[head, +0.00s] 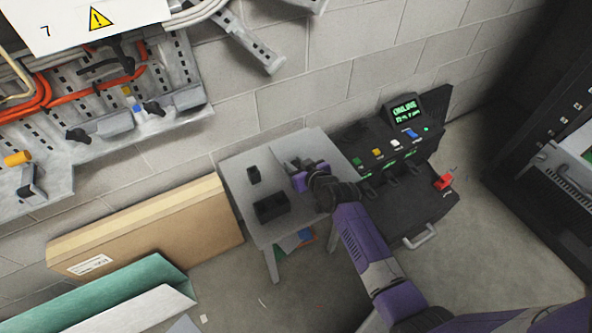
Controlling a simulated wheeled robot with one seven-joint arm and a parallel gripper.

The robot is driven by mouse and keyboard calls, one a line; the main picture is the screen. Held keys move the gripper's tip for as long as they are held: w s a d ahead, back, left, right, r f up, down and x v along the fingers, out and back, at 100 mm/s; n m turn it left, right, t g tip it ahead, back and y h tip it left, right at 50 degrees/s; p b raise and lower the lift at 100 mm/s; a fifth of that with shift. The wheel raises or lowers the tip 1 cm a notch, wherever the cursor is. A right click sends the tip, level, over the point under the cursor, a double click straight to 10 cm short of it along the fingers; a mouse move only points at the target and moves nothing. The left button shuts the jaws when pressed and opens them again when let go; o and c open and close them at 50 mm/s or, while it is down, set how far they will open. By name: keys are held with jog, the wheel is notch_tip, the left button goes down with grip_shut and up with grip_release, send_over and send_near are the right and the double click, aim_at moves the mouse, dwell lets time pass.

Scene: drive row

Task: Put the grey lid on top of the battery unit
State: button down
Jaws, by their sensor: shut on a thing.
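A black unit (405,195) with a lit green display reading "ONLINE" stands against the wall, right of a small grey table (235,170). It looks like the battery unit. My gripper (300,181) is over the right part of the table, left of this unit. It is shut on a pale grey piece (288,163) that looks like the grey lid. This piece blends with the tabletop, and the gripper hides part of it. I cannot tell whether it touches the table.
A black open box (271,207) and a small black block (253,174) stand on the table. A cardboard box (150,228) leans at the left wall. A dark rack (545,165) stands at the right. Bare floor (475,245) lies between unit and rack.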

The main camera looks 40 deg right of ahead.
notch_tip(320, 180, up, 14)
jog(key=p, duration=0.1)
jog(key=s+a+f+n+y, duration=0.1)
jog(key=s+a+f, duration=0.2)
jog(key=a, duration=0.4)
jog(key=s+a+f+n+y, duration=0.1)
jog(key=s+a+f, duration=0.2)
jog(key=a, duration=0.4)
jog(key=s+a+f+n+y, duration=0.1)
jog(key=s+a+f, duration=0.1)
jog(key=s+a, duration=0.2)
jog(key=a, duration=0.3)
jog(key=shift+s+f+t, duration=0.25)
jog(key=shift+f+t, duration=0.05)
jog(key=shift+f, duration=0.1)
